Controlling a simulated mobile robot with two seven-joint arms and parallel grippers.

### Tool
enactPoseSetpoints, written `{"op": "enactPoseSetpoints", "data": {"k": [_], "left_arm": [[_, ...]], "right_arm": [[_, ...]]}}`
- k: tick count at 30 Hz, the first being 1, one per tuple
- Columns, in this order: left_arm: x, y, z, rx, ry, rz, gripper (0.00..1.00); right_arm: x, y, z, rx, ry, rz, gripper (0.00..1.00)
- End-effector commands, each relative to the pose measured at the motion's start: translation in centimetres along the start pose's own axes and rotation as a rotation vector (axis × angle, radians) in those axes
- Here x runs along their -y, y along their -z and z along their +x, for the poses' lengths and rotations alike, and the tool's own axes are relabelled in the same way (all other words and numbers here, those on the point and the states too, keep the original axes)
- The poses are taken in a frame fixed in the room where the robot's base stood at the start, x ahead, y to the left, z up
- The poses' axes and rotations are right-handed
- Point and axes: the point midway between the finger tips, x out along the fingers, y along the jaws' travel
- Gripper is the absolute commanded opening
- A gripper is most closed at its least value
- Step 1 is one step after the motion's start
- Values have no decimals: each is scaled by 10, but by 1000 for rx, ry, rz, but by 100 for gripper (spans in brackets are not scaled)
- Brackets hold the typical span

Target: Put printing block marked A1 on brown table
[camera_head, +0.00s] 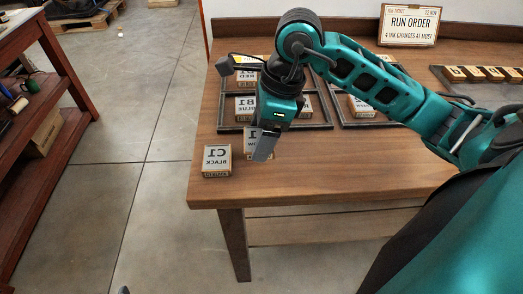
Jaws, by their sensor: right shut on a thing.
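My right gripper (264,146) is low over the near left part of the brown table (330,165), shut on a printing block (250,142). The gripper covers much of this block. Part of its label shows, with a "1" and letters like "OW" below; its first letter is hidden, so I cannot read A1 in full. I cannot tell whether the block touches the tabletop.
A block marked C1 BLACK (217,161) stands close left of the held block, near the table's left edge. Blocks marked BLUE (245,108) and RED (246,78) sit in a dark divided tray behind. A RUN ORDER sign (409,24) stands at the back. The front middle tabletop is clear.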

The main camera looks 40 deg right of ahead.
Motion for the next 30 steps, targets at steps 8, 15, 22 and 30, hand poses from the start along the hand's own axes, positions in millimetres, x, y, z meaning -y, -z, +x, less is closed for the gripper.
{"op": "enactPoseSetpoints", "data": {"k": [8, 15, 22, 30], "left_arm": [[1, 1, 4, -7, 0, 0, 43], [0, 3, 4, -9, -3, -1, 43], [1, -1, 5, -8, -4, 4, 43], [1, -3, 5, -4, -5, 7, 43]], "right_arm": [[-1, 8, 28, -1, -4, 2, 41], [0, 12, 44, 1, 1, -1, 41], [0, 13, 47, 0, 1, 0, 41], [0, 13, 47, 0, 0, 0, 95]]}}
